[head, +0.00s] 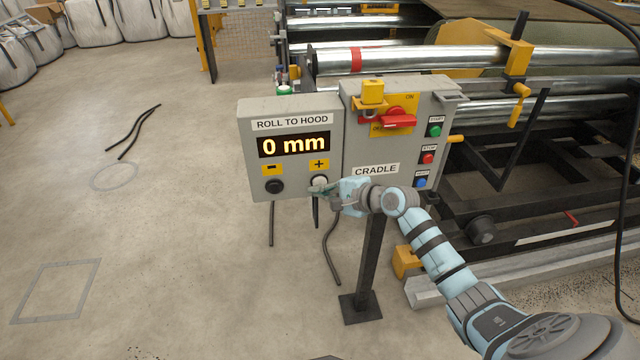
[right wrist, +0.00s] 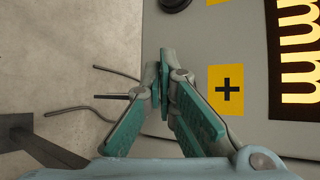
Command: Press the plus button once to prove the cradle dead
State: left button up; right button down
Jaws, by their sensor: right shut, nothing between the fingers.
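The grey control box (head: 290,111) reads "ROLL TO HOOD", with "0 mm" on its lit display (head: 294,145). The pale plus button (head: 319,182) sits under the yellow plus label (head: 319,164); the label also shows in the right wrist view (right wrist: 226,90). The black minus button (head: 274,186) is to its left. My right gripper (head: 322,190) is shut and empty, its fingertips at the plus button's lower edge. I cannot tell whether they touch it. In the right wrist view the shut fingers (right wrist: 161,78) hide the button. My left gripper is not in view.
The cradle box (head: 376,150) adjoins on the right, with a red switch handle (head: 398,121), a yellow block (head: 373,92) and green, red and blue buttons. A dark post (head: 371,265) stands below. Metal rollers (head: 400,57) lie behind. The left floor is mostly clear.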

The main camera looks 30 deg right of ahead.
jog(key=shift+w+d, duration=0.15)
jog(key=shift+w, duration=0.25)
dwell(0.6)
dwell(0.3)
jog(key=shift+s+a+p, duration=0.25)
jog(key=shift+s+p, duration=0.55)
jog(key=shift+p, duration=0.15)
jog(key=s+p, duration=0.1)
jog(key=s+a+p, duration=0.1)
jog(key=s+p, duration=0.2)
jog(key=shift+s+a+p, duration=0.35)
jog(key=shift+p, duration=0.05)
